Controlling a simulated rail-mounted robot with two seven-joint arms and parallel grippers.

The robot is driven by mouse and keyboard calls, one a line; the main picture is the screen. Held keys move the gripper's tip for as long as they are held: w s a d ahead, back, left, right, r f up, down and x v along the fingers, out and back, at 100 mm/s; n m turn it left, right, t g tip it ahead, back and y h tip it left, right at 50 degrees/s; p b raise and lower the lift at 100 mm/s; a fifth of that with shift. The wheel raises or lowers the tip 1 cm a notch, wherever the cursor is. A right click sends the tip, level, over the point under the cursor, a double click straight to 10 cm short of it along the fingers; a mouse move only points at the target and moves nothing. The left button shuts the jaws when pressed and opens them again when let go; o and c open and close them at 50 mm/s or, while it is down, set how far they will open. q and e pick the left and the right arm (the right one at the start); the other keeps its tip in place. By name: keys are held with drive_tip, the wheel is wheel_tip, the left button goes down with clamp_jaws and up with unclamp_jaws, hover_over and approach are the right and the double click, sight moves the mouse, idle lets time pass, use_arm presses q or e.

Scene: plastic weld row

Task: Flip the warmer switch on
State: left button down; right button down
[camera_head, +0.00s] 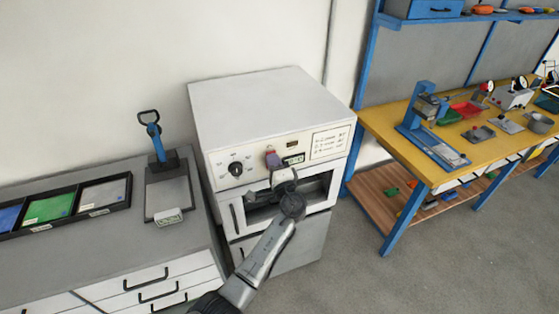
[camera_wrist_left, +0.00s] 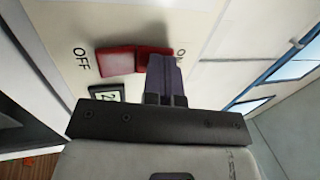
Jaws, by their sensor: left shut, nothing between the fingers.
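The warmer (camera_head: 268,105) is a white box-shaped unit with a front control panel and a dark opening below it. In the left wrist view, its red rocker switch (camera_wrist_left: 115,61) lies between an OFF label on the left and a partly hidden ON label on the right. My left gripper (camera_head: 272,158) is at the panel, covering the switch in the head view. Its closed fingers (camera_wrist_left: 165,72) are empty and overlap the ON-side half of the rocker in the wrist view. I cannot tell whether they press on it. My right gripper is in neither view.
The panel also carries a black knob (camera_head: 236,168) and a small display (camera_wrist_left: 107,93). A grey counter (camera_head: 120,249) with trays stands left of the warmer. A yellow workbench (camera_head: 400,145) with tools stands right. The floor between is clear.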

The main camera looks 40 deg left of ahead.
use_arm(q)
drive_tip(key=shift+w, duration=0.1)
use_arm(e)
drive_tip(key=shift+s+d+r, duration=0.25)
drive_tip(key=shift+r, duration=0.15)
use_arm(q)
drive_tip(key=shift+d, duration=0.1)
drive_tip(key=s+d, duration=0.7)
drive_tip(key=d, duration=0.5)
drive_tip(key=shift+r, duration=0.2)
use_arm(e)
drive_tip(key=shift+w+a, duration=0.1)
use_arm(q)
drive_tip(key=shift+w, duration=0.1)
